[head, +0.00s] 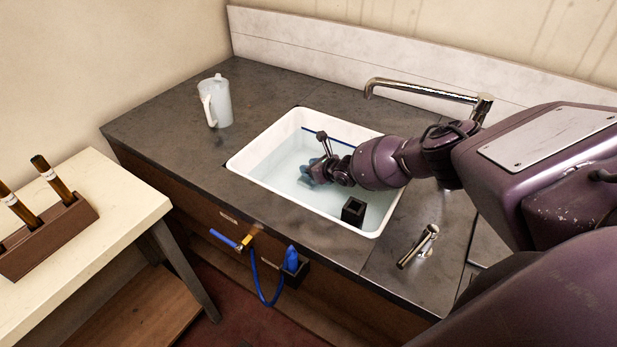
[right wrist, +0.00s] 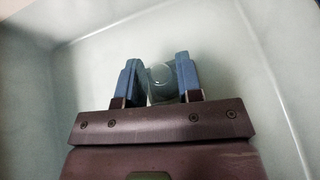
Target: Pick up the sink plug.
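The white sink (head: 249,150) is set in the dark counter and holds clear water. My right gripper (head: 309,174) reaches down into it, its blue fingers low in the basin. In the right wrist view, my right gripper (right wrist: 158,78) has its two fingers apart, with a round grey-green thing, which looks like the sink plug (right wrist: 162,74), between them near the basin floor. I cannot tell whether the fingers touch it. In the head view the plug is hidden by my gripper. My left gripper is not in view.
A small black open box (head: 353,211) stands in the sink. A chrome faucet (head: 425,91) arches behind my right arm. A translucent jug (head: 216,101) stands on the counter (head: 155,122). A chrome lever (head: 418,247) is front right. A blue hose (head: 262,285) hangs at the cabinet front.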

